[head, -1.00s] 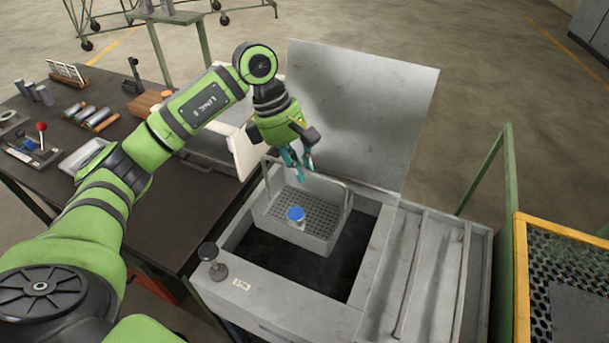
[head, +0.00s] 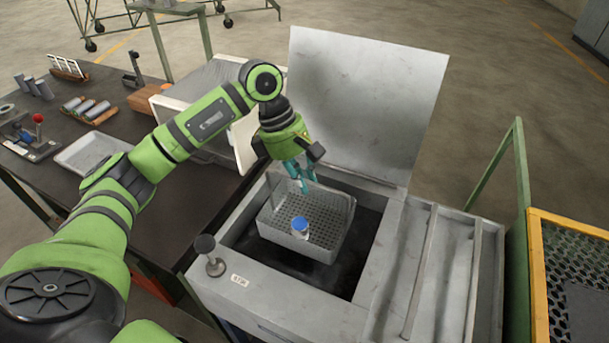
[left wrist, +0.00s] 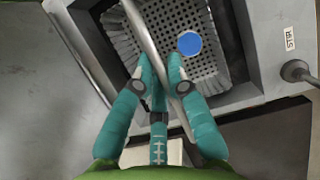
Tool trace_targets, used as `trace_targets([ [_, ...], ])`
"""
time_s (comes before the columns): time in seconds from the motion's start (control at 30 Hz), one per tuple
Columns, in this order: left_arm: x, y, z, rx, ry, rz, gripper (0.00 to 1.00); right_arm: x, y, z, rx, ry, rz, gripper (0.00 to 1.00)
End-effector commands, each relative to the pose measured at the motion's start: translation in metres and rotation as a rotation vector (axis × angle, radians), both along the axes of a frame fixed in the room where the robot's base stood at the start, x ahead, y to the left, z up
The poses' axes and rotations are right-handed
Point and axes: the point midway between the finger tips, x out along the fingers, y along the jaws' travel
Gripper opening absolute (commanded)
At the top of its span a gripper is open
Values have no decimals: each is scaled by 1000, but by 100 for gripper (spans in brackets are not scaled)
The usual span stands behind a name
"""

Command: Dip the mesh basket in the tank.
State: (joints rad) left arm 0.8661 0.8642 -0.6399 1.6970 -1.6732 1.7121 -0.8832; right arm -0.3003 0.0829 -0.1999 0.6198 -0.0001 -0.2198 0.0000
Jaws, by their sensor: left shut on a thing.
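My left gripper (head: 304,184) is shut on the bar handle of the grey mesh basket (head: 279,238). In the left wrist view the handle (left wrist: 143,32) passes between the fingers (left wrist: 160,78). The basket hangs within the opening of the grey tank (head: 285,285), above or at the dark surface (head: 343,278); I cannot tell whether its bottom touches it. A small container with a blue cap (head: 300,224) stands inside the basket, and its cap shows in the left wrist view (left wrist: 189,43). My right gripper is not in view.
The tank's lid (head: 362,105) stands open behind. A black knob (head: 206,244) stands by the tank's front left corner. A ribbed grey drain surface (head: 440,262) and a yellow-framed mesh (head: 567,265) lie to the right. A dark workbench (head: 150,185) is at left.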

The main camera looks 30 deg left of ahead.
Motion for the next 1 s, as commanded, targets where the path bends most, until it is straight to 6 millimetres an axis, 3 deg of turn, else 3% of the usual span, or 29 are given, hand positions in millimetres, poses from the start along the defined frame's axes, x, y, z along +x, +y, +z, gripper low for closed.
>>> trace_targets([
  [1.0,1,0,-90,-3,-6,1,0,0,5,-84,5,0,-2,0],
])
